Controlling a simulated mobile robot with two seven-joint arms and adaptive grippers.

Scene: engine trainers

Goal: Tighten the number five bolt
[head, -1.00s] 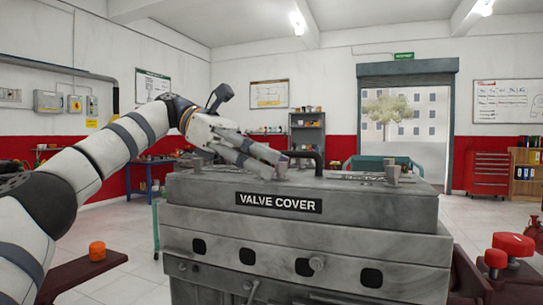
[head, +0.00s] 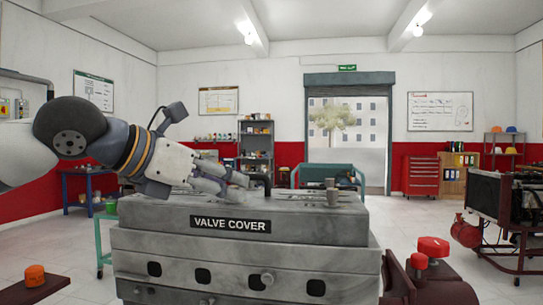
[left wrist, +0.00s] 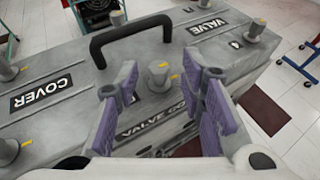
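The grey engine block with its valve cover (head: 150,215) fills the lower middle of the head view. My left gripper (head: 238,183) is low over the cover's top, behind the front label. In the left wrist view my left gripper (left wrist: 160,108) has its two purple-padded fingers spread wide, with nothing between the pads. A grey bolt with a yellow mark (left wrist: 158,77) stands just beyond the fingertips, in line with the gap. Other bolts stand at the right (left wrist: 255,30) and left (left wrist: 8,70). My right gripper is not in view.
A black handle (left wrist: 125,35) arches over the cover just beyond the nearest bolt. Red-capped parts (head: 432,247) stand at the right of the block.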

